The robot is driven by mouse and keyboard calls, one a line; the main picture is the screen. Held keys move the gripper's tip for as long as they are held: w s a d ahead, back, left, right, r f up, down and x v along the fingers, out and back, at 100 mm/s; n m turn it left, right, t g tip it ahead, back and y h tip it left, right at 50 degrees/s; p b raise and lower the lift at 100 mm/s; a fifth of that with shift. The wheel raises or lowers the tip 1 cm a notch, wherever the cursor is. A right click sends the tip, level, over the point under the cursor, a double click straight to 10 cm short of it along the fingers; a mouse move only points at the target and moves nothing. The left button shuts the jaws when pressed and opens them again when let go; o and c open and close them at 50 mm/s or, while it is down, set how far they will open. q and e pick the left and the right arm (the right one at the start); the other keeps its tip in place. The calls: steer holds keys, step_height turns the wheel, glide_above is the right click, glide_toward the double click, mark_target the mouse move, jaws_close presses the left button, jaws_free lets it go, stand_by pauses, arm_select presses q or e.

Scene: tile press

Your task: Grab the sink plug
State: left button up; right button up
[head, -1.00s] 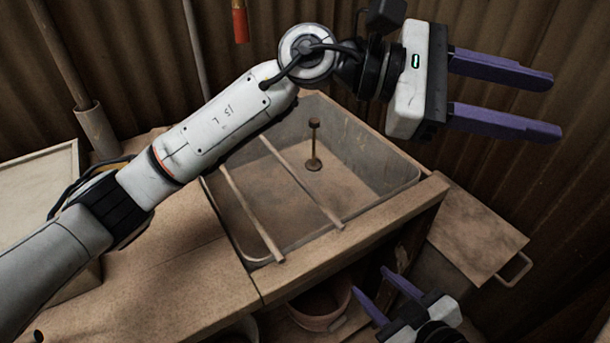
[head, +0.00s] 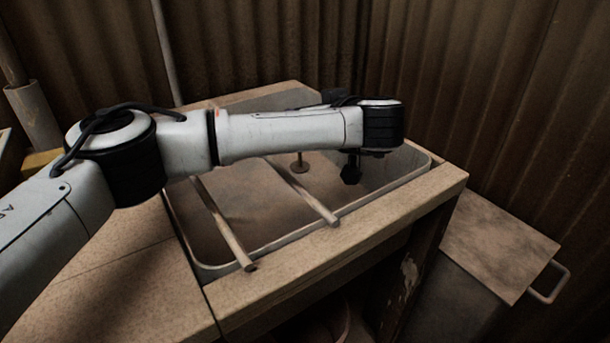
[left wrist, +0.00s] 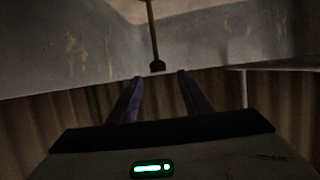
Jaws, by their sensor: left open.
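The sink plug (head: 299,164) stands in the basin; in the head view only its foot and lower stem show below my left arm, which hides its top. In the left wrist view, the plug's thin stem (left wrist: 153,35) ends in a small dark knob (left wrist: 157,66). My left gripper (left wrist: 160,77) is open, its two purple fingers pointing at the knob. The knob appears just beyond the fingertips and between them; nothing is gripped. In the head view the left gripper's fingers are hidden by my arm. My right gripper is not in view.
The sink basin (head: 207,265) is set in a tan counter (head: 400,215), and its rim surrounds the plug. Two rods (head: 222,222) lie across the basin left of the plug. A box with a handle (head: 500,245) stands at right. Corrugated walls close in behind.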

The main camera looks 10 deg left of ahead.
arm_select(q)
steer(key=b+x, duration=0.1)
steer(key=x, duration=0.1)
steer(key=b+x, duration=0.1)
steer(key=x, duration=0.2)
steer(key=shift+w+f, duration=0.2)
steer(key=shift+f, duration=0.35)
steer(key=shift+w+a, duration=0.25)
steer(key=shift+w, duration=0.15)
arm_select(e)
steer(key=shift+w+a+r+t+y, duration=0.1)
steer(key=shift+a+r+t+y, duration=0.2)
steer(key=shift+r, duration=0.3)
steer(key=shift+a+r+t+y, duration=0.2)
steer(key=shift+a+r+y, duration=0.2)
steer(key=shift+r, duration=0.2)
arm_select(q)
jaws_close()
